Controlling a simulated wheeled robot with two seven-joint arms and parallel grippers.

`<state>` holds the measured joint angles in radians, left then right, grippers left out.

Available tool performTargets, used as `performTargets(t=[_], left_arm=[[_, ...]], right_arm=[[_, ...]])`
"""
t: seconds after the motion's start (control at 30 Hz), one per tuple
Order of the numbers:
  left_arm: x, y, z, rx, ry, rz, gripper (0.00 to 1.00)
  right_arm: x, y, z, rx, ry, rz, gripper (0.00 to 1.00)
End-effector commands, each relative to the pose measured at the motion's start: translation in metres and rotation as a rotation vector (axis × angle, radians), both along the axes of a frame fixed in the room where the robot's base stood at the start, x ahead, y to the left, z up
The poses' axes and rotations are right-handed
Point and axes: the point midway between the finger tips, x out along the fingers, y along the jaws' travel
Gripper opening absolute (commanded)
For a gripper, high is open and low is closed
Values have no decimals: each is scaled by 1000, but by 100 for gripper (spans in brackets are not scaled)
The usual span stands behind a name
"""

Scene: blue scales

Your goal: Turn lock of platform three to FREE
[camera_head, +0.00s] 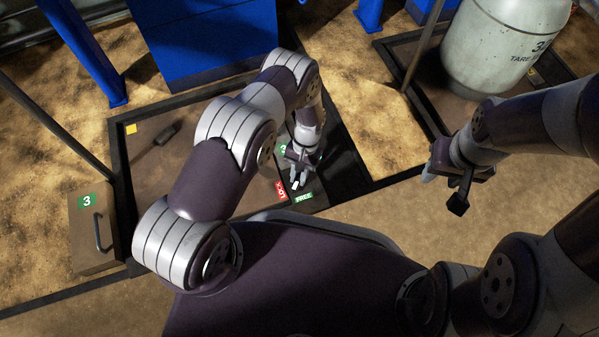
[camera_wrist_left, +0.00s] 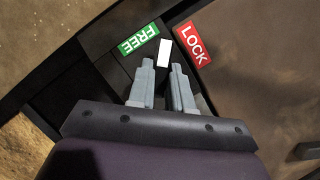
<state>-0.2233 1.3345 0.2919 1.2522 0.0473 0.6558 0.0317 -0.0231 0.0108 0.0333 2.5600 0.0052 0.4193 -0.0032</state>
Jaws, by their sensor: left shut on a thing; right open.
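Platform three (camera_head: 150,180) is the dark-framed brown plate below my left arm, with a green 3 label partly hidden beside my wrist. At its near right corner are a red LOCK label (camera_head: 281,191) and a green FREE label (camera_head: 303,197). Both labels also show in the left wrist view, LOCK (camera_wrist_left: 193,43) and FREE (camera_wrist_left: 138,40). My left gripper (camera_head: 297,181) is shut on the lock handle; its white tip (camera_wrist_left: 164,53) shows between the fingers, pointing between the two labels. The rest of the handle is hidden. My right gripper (camera_head: 433,174) is open and empty above the floor.
A brown box (camera_head: 95,235) with a green 3 and a handle stands at the left. A dark object (camera_head: 166,134) and a yellow square lie on the platform. A white gas cylinder (camera_head: 500,45) stands on another platform, top right. Blue frames (camera_head: 205,40) stand behind.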

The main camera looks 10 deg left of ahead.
Motion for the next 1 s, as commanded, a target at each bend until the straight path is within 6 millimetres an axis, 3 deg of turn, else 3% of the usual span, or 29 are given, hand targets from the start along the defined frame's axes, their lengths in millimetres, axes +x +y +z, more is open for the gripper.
performTargets(t=[0.6,1.0], left_arm=[[-1,4,-1,0,-3,546,0],[-1,5,-2,0,-5,728,0]], right_arm=[[0,0,21,0,0,0,43],[0,0,28,0,0,0,43]])
